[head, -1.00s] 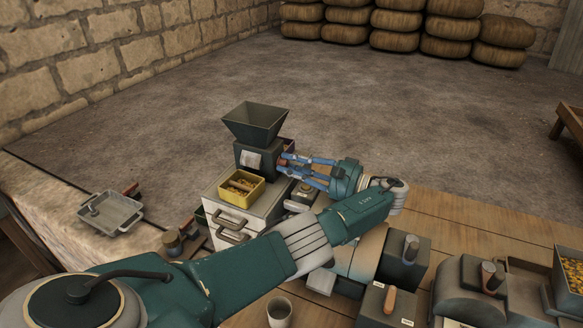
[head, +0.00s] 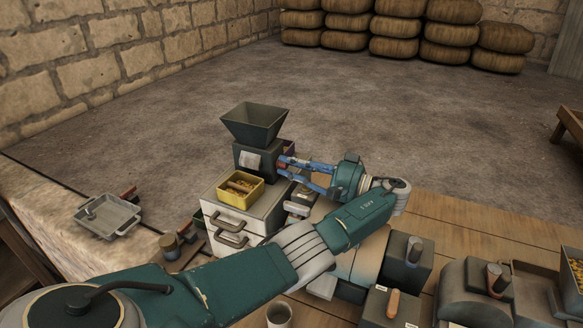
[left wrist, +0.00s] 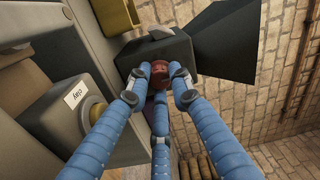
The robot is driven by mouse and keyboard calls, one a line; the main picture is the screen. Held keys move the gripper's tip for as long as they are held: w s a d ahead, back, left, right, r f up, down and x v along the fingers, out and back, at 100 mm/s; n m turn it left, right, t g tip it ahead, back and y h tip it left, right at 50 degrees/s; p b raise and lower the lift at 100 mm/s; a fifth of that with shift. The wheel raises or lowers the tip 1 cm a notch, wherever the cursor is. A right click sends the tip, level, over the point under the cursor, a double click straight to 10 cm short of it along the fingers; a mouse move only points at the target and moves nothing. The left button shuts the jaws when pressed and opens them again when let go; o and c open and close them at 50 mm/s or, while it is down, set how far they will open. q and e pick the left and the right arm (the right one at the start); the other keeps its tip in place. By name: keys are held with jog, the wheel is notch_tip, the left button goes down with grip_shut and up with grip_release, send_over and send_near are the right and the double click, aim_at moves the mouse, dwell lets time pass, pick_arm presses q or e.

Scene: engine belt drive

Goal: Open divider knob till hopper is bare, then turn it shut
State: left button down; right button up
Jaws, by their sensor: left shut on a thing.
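The dark funnel-shaped hopper (head: 254,125) stands on the dark divider box (head: 247,157); its visible inner walls are bare, but its bottom is hidden. In the left wrist view the hopper (left wrist: 232,40) shows at the upper right. The red-brown divider knob (left wrist: 159,70) sits on the box's face between my blue fingers. My left gripper (head: 287,162) is shut on the knob; in the left wrist view the fingertips (left wrist: 157,76) touch it from the sides. My right gripper is not in view.
The divider stands on a pale drawer cabinet (head: 238,224). A purple bin (head: 289,147) is partly hidden behind it. A grey tray (head: 120,216) lies to the left. Machines with levers (head: 407,262) and a cup (head: 279,315) stand near my arm.

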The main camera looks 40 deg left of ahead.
pick_arm(q)
jog(key=shift+s+f, duration=0.15)
jog(key=c, duration=1.9)
grip_release()
jog(key=shift+c, duration=0.2)
jog(key=shift+o, duration=0.6)
jog(key=shift+s+a, duration=0.1)
